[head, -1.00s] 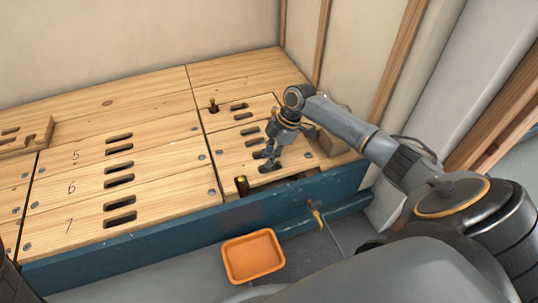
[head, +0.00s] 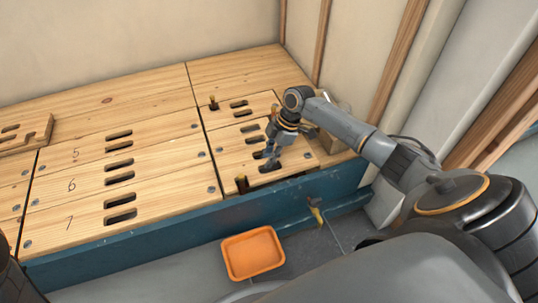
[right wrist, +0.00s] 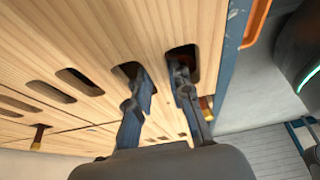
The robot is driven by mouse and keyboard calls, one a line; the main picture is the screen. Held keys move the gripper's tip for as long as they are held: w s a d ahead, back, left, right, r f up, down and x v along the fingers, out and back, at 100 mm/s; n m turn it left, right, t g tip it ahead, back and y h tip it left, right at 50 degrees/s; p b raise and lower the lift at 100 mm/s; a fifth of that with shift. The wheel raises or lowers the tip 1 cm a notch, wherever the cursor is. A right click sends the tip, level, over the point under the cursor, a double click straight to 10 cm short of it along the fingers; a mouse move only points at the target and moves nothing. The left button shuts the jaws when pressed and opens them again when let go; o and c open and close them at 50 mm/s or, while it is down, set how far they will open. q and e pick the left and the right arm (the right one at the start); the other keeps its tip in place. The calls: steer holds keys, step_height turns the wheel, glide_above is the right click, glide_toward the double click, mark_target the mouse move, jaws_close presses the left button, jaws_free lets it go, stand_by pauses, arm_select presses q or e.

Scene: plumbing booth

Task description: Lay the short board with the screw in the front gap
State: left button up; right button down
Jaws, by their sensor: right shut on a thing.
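A short light-wood board (head: 232,162) with slots lies at the front right of the deck, beside the blue front rim. My right gripper (head: 271,162) is over its slots. In the right wrist view my right gripper (right wrist: 160,85) has one finger in each of two neighbouring slots and is shut on the wood between them. A dark post with a brass-coloured part (head: 241,184) stands at the board's front-left corner. My left gripper is not in view.
The blue rim (head: 180,226) runs along the deck's front. An orange tray (head: 253,254) lies below it. Numbered slotted boards (head: 75,185) fill the left side. A second dark post (head: 213,103) stands behind. A wooden block (head: 331,143) is at the right.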

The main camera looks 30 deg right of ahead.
steer(key=shift+f, duration=0.85)
stand_by(0.7)
steer(key=shift+f, duration=0.15)
steer(key=c, duration=1.1)
jaws_free()
steer(key=v, duration=1.2)
steer(key=shift+a, duration=0.1)
